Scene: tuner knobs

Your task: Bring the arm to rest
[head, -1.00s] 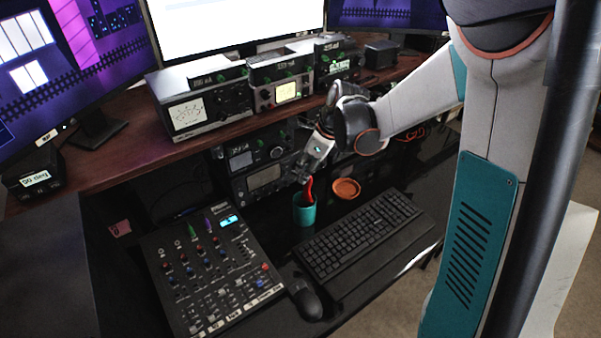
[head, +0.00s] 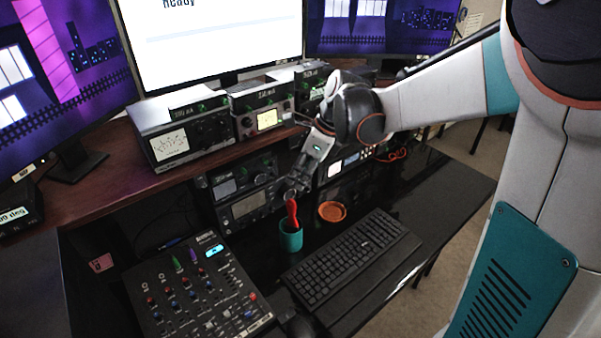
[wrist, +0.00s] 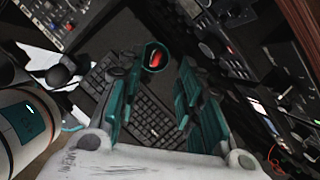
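My gripper (head: 296,190) hangs in front of the radio units under the shelf, above and just behind the teal cup. In the wrist view my gripper (wrist: 160,98) has its two teal fingers spread well apart with nothing between them. The teal cup (head: 290,238) stands on the black desk with a red item (head: 292,212) sticking up out of it. The cup's rim (wrist: 146,62) and the red item (wrist: 154,52) show beyond the fingers in the wrist view. My arm stretches in from the right.
A black keyboard (head: 352,256) and a mixer (head: 195,290) lie on the desk. An orange dish (head: 332,211) sits right of the cup. Tuner units (head: 180,135) stand on the wooden shelf (head: 100,165) below the monitors (head: 215,40). Bare desk (head: 450,180) lies to the right.

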